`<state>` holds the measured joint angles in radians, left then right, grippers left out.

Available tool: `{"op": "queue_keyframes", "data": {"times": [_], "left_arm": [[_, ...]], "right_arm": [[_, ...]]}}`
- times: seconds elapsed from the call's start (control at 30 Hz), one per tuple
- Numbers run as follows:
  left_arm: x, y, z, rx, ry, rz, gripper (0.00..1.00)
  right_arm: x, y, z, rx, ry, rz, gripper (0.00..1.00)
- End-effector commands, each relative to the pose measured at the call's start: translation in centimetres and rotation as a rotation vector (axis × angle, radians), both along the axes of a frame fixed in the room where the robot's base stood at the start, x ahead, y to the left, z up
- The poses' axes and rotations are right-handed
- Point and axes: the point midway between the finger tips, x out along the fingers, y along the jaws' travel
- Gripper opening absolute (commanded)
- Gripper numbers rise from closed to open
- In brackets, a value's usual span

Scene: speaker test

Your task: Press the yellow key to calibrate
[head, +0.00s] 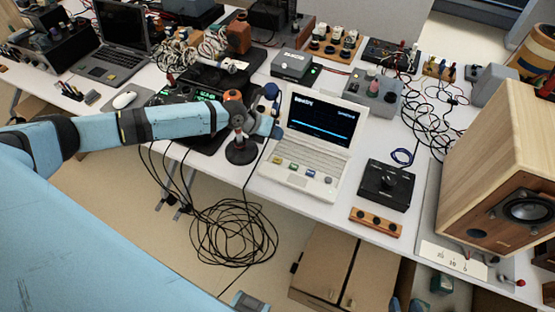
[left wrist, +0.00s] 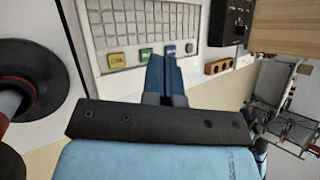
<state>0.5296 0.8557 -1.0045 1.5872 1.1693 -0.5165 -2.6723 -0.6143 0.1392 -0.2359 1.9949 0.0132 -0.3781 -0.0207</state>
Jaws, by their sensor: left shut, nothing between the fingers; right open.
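The yellow key (head: 277,161) is at the left end of a row of coloured keys along the front of a white laptop-like device (head: 303,187) with a lit screen. It also shows in the left wrist view (left wrist: 117,60). My left gripper (head: 277,131) is near the device's left side in the head view. In the left wrist view its blue fingers (left wrist: 165,68) are shut and empty, overlapping the front edge by the green key (left wrist: 145,54) and blue key (left wrist: 170,50). Height above the device is unclear. My right gripper (head: 406,304) is open at the bottom edge, partly cut off.
A small stand with a round black base (head: 241,152) is left of the device, close to my left arm. A black box with a knob (head: 386,186) and a wooden block (head: 376,222) are at its right. A large wooden speaker (head: 500,150) stands far right.

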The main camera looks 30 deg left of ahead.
Motion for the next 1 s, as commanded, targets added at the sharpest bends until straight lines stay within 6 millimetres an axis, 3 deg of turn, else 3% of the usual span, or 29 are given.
{"op": "queue_keyframes", "data": {"times": [0.27,0.57,0.63,0.8,1.0], "left_arm": [[-0.1,-0.1,-1.9,-0.003,0.004,0.001,0.00],[-0.1,-0.1,-6.3,-0.003,0.003,0.002,0.00],[0.0,0.0,-7.6,-0.001,-0.001,0.000,0.00],[0.0,0.0,-8.7,-0.001,0.000,0.000,0.00],[0.0,0.0,-8.9,-0.001,0.000,0.000,0.00]], "right_arm": [[0.0,0.0,-0.5,0.000,0.001,0.000,0.43],[0.0,0.0,-1.2,-0.001,0.003,-0.001,0.43],[0.0,0.0,-2.7,0.001,0.000,-0.002,0.43],[-0.1,-0.1,-4.3,0.002,0.010,-0.003,0.43],[0.1,0.0,-4.5,0.006,0.008,-0.006,0.43]]}}
